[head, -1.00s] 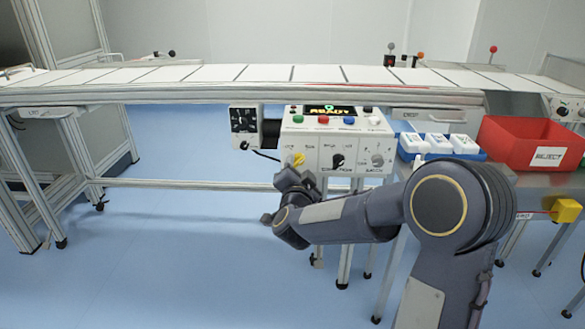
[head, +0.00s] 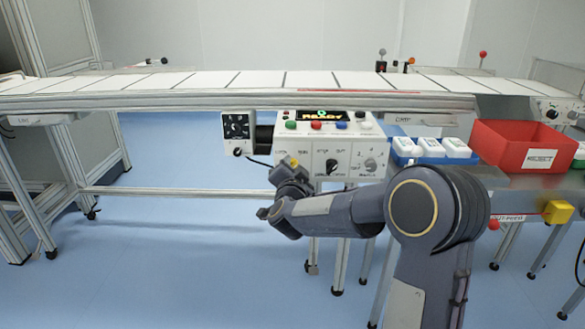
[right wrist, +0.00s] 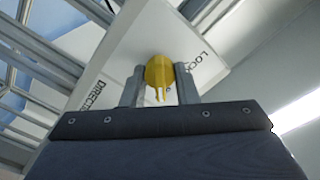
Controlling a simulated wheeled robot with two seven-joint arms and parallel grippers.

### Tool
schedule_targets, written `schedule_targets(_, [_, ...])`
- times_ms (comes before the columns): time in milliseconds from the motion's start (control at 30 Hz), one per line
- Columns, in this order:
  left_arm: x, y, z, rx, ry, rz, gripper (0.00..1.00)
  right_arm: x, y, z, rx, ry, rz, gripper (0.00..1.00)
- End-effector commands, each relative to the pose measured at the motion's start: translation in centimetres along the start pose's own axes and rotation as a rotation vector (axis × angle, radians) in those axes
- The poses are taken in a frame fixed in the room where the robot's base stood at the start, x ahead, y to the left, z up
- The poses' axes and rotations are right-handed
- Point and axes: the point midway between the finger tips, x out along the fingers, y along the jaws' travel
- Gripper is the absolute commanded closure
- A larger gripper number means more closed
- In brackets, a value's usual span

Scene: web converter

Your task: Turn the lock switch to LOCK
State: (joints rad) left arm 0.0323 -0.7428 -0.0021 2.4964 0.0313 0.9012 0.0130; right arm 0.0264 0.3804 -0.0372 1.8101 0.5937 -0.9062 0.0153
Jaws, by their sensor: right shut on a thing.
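The lock switch is a yellow knob (head: 291,161) at the lower left of the white control box's front. My right gripper (head: 287,168) is at it and hides most of it in the head view. In the right wrist view the yellow knob (right wrist: 159,72) sits between the two fingers of my right gripper (right wrist: 160,84), which is shut on it. The panel beside the knob carries the lettering LOCK, partly cut off by the fingers. The knob's exact pointing direction is hard to tell. My left gripper is not in view.
The control box (head: 327,150) hangs under the conveyor (head: 240,100), with coloured buttons, a READY display and two black-marked selectors to the right of the knob. A small dial box (head: 237,130) is at its left. A red bin (head: 519,150) and blue tray (head: 430,158) stand right.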

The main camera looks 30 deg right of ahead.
Motion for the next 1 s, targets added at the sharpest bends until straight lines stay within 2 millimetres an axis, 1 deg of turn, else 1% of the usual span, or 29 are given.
schedule_targets(167, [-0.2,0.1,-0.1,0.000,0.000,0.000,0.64,0.0,-0.1,-0.1,-0.015,0.000,0.000,0.96])
schedule_targets(367, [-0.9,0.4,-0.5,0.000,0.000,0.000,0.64,0.0,-0.2,-0.2,-0.090,0.000,0.001,0.96])
schedule_targets(567, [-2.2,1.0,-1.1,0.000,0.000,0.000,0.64,0.0,-0.4,-0.2,-0.237,-0.001,0.000,0.96])
schedule_targets(1000, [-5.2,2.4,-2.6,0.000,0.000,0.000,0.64,0.0,-0.5,-0.2,-0.654,-0.001,-0.001,0.96])
